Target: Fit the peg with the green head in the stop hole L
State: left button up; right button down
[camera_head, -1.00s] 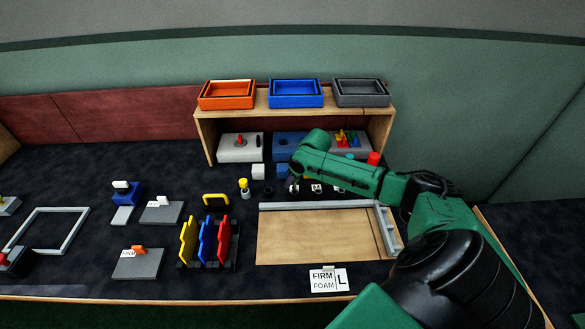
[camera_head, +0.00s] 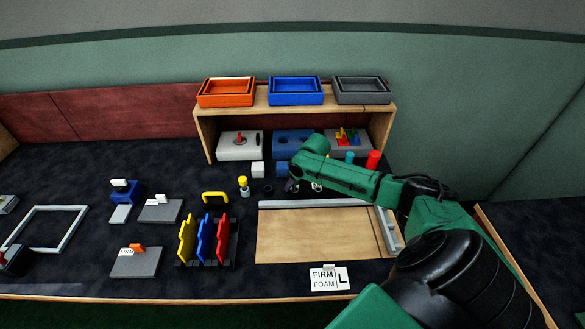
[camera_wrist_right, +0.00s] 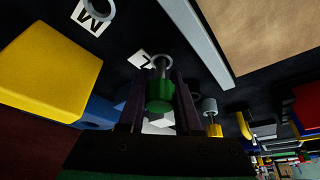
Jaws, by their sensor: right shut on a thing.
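The peg with the green head (camera_wrist_right: 160,95) is between the fingers of my right gripper (camera_wrist_right: 155,95) in the right wrist view, gripped by its head. Its grey shaft points at a light ring (camera_wrist_right: 161,62) beside a white label that seems to read L (camera_wrist_right: 141,60). The shaft overlaps the ring; I cannot tell whether its tip is inside or just above. In the head view my right gripper (camera_head: 291,185) is low behind the wooden board, and the arm hides most of the peg and holes. My left gripper is not in view.
Another ring stands beside a label M (camera_wrist_right: 91,16). A yellow block (camera_wrist_right: 50,58) is close to the gripper in the wrist view. A yellow-headed peg (camera_head: 243,186) stands to the left. The wooden board (camera_head: 315,235) has a grey rail (camera_head: 312,204). A shelf (camera_head: 300,113) stands behind.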

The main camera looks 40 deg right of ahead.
jog(key=shift+f, duration=0.35)
jog(key=c, duration=0.5)
grip_release()
jog(key=p+v, duration=0.1)
jog(key=v, duration=1.3)
jog(key=shift+r, duration=0.3)
